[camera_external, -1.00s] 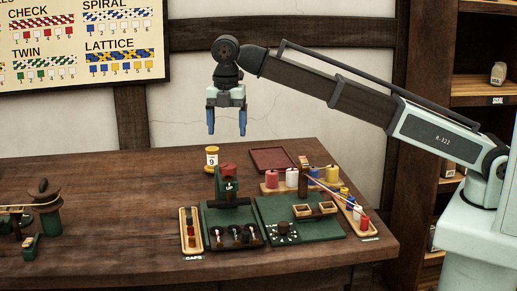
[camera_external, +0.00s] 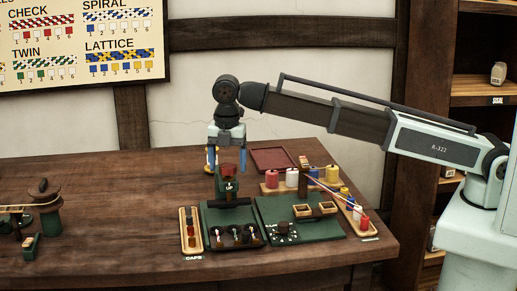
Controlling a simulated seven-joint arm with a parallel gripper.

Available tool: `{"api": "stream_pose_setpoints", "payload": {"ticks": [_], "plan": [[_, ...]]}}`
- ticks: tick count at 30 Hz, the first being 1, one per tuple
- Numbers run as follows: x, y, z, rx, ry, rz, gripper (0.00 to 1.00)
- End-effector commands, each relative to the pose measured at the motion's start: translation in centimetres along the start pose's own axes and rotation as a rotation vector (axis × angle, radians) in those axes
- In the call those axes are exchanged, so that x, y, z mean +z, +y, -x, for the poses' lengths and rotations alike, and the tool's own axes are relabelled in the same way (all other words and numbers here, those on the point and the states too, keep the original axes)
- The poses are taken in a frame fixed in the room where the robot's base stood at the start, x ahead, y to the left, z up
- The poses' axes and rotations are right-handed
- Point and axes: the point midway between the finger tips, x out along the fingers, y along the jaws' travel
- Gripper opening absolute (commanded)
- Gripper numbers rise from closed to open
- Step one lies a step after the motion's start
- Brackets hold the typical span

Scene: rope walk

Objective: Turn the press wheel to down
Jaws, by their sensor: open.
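The press (camera_external: 229,190) stands at the back of a dark green board (camera_external: 245,215) and bears a label reading UP. Its dark red wheel (camera_external: 229,169) sits at the top. My gripper (camera_external: 228,169) is open, pointing straight down, with its two blue fingers apart. In this view one fingertip is left of the wheel and the other right of it. I cannot tell whether the fingers touch the wheel or are at its depth.
A yellow spool (camera_external: 208,159) stands partly hidden behind my left finger. A narrow caps tray (camera_external: 183,243) lies left of the press. A second green board (camera_external: 325,229), a spool rack (camera_external: 270,188) and a red tray (camera_external: 258,151) lie right and behind. The table's left middle is clear.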

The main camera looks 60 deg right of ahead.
Motion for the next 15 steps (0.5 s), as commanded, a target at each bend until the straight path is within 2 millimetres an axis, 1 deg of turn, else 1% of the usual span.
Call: {"api": "stream_pose_setpoints", "payload": {"ticks": [2,3,15], "plan": [[0.00,0.01,0.02,0.000,0.000,0.000,0.78],[0.00,0.01,0.02,0.000,0.000,0.000,0.76],[0.00,0.00,0.05,0.000,0.000,0.000,0.38]]}}
